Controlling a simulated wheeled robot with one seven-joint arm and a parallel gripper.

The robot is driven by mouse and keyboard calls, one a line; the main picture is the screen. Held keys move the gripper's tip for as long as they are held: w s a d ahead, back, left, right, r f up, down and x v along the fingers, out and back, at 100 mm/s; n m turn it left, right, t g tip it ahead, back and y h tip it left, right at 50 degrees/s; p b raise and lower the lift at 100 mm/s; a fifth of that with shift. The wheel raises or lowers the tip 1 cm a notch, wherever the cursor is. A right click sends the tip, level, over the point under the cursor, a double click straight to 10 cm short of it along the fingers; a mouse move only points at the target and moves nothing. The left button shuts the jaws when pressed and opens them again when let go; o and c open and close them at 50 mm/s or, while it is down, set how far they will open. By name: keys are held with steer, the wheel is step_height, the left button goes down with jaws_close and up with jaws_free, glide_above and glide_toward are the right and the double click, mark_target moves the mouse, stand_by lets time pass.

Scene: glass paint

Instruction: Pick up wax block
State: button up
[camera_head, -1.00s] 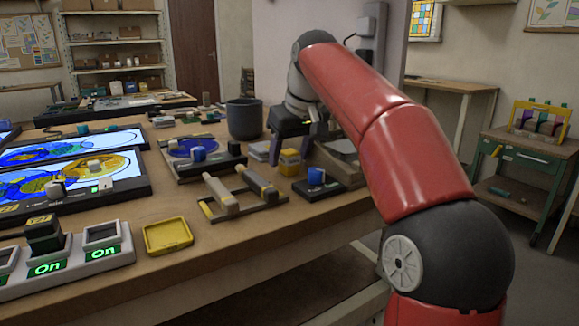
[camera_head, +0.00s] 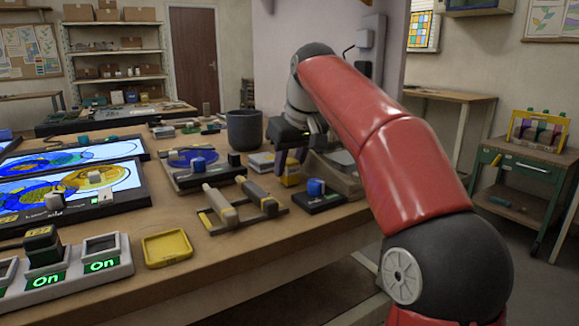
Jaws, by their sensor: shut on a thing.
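A small yellow block (camera_head: 291,174), which looks like the wax block, stands toward the far right of the workbench. My gripper (camera_head: 291,160) points down at it, with its dark fingers at the block's upper part. The gripper is shut on the block, though the contact is small and partly hidden in this view. The block seems to be at bench level; I cannot tell whether it is lifted at all. My red arm (camera_head: 385,140) reaches in from the right.
A pale box (camera_head: 261,163) is close left of the block. A dark pot (camera_head: 244,131) stands behind. The bench's front right is clear.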

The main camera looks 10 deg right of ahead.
mark_target(288, 160)
step_height(288, 160, up, 8)
steer(key=p, duration=0.2)
steer(key=shift+a+f+p, duration=0.1)
steer(key=shift+f+p, duration=0.15)
steer(key=shift+p, duration=0.1)
steer(key=shift+r, duration=1.05)
steer(key=o, duration=0.4)
steer(key=c, duration=0.3)
steer(key=shift+s+f, duration=0.1)
